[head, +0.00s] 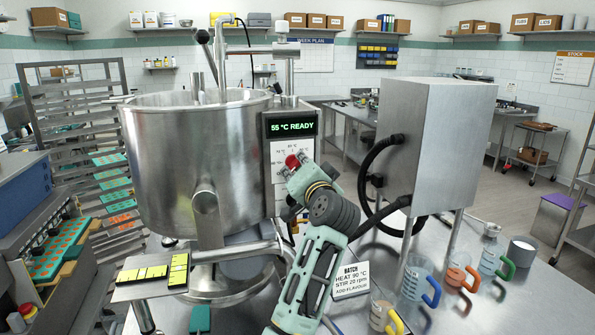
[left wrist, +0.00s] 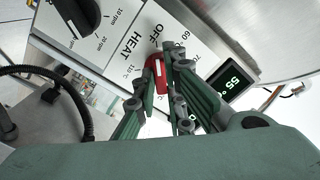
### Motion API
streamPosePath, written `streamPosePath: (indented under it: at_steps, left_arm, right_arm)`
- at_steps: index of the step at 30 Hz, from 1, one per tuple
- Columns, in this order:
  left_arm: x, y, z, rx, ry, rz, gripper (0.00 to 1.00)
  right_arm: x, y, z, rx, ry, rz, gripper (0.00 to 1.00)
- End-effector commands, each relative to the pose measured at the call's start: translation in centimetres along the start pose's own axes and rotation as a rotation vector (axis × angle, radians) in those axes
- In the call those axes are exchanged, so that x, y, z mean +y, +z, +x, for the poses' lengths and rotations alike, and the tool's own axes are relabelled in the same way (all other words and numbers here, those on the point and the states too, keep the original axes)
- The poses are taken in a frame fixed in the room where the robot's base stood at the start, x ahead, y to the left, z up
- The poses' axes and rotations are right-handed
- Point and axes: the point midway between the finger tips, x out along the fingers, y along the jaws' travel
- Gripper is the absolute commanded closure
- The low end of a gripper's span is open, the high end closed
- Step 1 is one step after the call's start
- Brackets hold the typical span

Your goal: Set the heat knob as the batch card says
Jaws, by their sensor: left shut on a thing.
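The red heat knob (head: 293,161) is on the control panel of the kettle (head: 180,165). My left gripper (left wrist: 158,82) is shut on the knob, which also shows between its fingers in the left wrist view (left wrist: 153,68). A white mark shows on the knob, near the OFF lettering; its exact setting is hard to tell behind the fingers. The display (head: 293,126) reads 55 °C READY. The batch card (head: 351,280) on the table reads HEAT 90 °C, STIR 20 rpm, ADD FLAVOUR. My right gripper is not in view.
A black stir knob (left wrist: 76,15) with rpm marks is beside the heat dial. A steel box (head: 440,145) with black hoses stands to the right. Several jugs with coloured handles (head: 417,280) stand at the table's right.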

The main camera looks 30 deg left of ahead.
Motion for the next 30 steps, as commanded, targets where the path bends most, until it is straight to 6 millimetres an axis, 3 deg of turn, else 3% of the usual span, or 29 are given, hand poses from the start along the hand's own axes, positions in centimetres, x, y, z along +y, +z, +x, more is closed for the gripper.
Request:
streamPosePath:
  at_steps: [15,30]
  left_arm:
    - [0.8,0.5,-0.1,0.002,0.006,0.244,1.00]
    - [0.4,0.2,0.0,0.000,0.006,0.701,1.00]
  right_arm:
    - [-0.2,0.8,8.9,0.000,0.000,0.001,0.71]
    - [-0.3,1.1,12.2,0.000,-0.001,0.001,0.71]
